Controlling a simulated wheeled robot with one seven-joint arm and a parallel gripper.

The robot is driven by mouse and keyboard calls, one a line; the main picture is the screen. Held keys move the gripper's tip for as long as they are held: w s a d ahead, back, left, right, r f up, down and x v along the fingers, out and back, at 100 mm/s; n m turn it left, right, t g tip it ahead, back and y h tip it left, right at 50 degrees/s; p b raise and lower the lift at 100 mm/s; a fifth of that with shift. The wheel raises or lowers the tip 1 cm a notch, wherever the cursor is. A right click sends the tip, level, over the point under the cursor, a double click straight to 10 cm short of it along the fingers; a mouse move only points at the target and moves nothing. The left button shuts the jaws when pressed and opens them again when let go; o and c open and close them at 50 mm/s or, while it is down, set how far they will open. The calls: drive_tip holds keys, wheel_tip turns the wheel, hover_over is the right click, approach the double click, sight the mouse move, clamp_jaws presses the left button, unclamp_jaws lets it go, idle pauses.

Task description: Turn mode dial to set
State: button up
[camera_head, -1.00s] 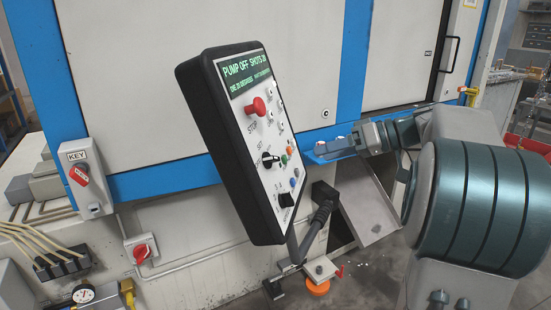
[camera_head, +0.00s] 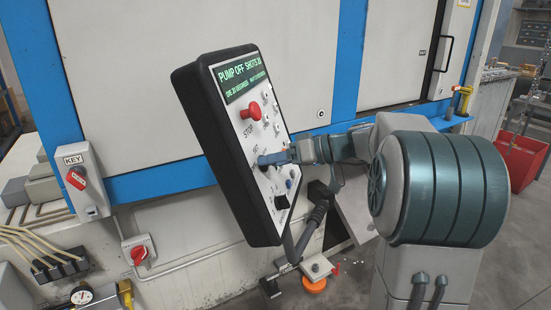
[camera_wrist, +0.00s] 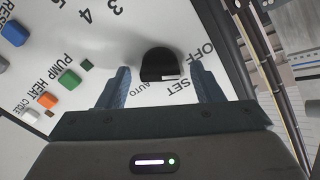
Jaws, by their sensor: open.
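The control panel (camera_head: 222,130) is a tilted black box with a white face, a green-lettered screen and a red stop button. I cannot tell exactly which word the mark points to. My gripper (camera_wrist: 160,72) is open, with one blue finger on each side of the dial. Gaps show between the knob and both fingers.
A green button (camera_wrist: 68,77), an orange button (camera_wrist: 46,99) and a blue button (camera_wrist: 15,33) lie left of the dial. A second black knob (camera_head: 281,202) sits lower on the panel. A thick cable (camera_head: 315,212) hangs beside it. The machine stands behind.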

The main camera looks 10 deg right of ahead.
drive_tip(key=shift+a, duration=0.15)
drive_tip(key=c, duration=1)
drive_tip(key=shift+m, duration=0.4)
drive_tip(key=shift+f+m+b, duration=0.1)
drive_tip(key=shift+m+b, duration=0.35)
drive_tip(key=shift+m, duration=0.15)
drive_tip(key=m+p, duration=0.1)
drive_tip(key=m, duration=0.8)
drive_tip(key=shift+w+m, duration=0.1)
drive_tip(key=shift+m, duration=0.2)
